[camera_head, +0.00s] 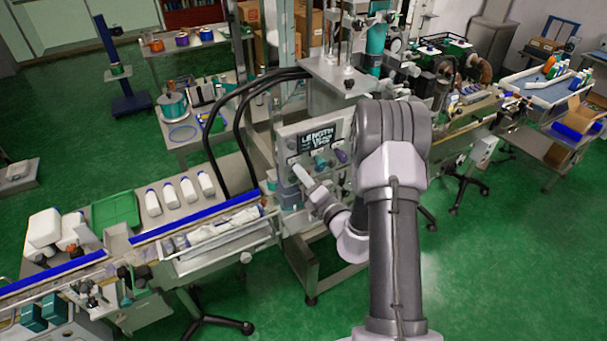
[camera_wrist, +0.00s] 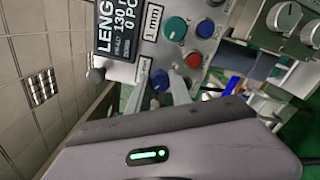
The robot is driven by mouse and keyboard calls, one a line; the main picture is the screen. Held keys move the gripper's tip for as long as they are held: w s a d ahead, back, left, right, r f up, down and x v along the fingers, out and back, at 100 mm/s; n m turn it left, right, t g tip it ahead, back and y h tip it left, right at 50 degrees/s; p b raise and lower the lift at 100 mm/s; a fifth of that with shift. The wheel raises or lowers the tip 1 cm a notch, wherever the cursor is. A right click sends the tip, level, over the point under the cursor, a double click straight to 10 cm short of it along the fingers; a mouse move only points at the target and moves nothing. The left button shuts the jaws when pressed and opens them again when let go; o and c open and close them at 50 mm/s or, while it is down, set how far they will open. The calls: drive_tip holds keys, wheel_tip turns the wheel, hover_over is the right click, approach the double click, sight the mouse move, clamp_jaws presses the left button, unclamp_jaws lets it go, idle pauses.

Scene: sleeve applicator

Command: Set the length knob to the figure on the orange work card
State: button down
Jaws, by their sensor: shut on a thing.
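The control panel (camera_head: 293,130) carries a black display (camera_head: 318,139) headed LENGTH. In the wrist view the display (camera_wrist: 118,28) is cut off and tilted; I can read "LENG" and "130". A teal knob (camera_wrist: 175,28) sits beside a "1 mm" label (camera_wrist: 152,22). A blue knob (camera_wrist: 160,79) lies between the fingers of my gripper (camera_wrist: 160,84), which is shut on it. In the head view my gripper (camera_head: 303,177) is at the panel's lower left, and the held knob is hidden. I cannot make out the orange work card.
A red knob (camera_wrist: 194,60) and a smaller blue knob (camera_wrist: 205,28) are close beside my fingers. Thick black cables (camera_head: 240,120) arch to the left of the panel. A conveyor with a blue rail (camera_head: 195,222) and several white bottles (camera_head: 187,190) stands at the left.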

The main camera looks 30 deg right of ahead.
idle(0.4)
drive_tip(key=c, duration=1.1)
unclamp_jaws()
drive_tip(key=shift+c, duration=0.2)
drive_tip(key=s+p, duration=0.1)
drive_tip(key=s, duration=1.6)
drive_tip(key=shift+s+d, duration=0.25)
drive_tip(key=shift+w, duration=0.1)
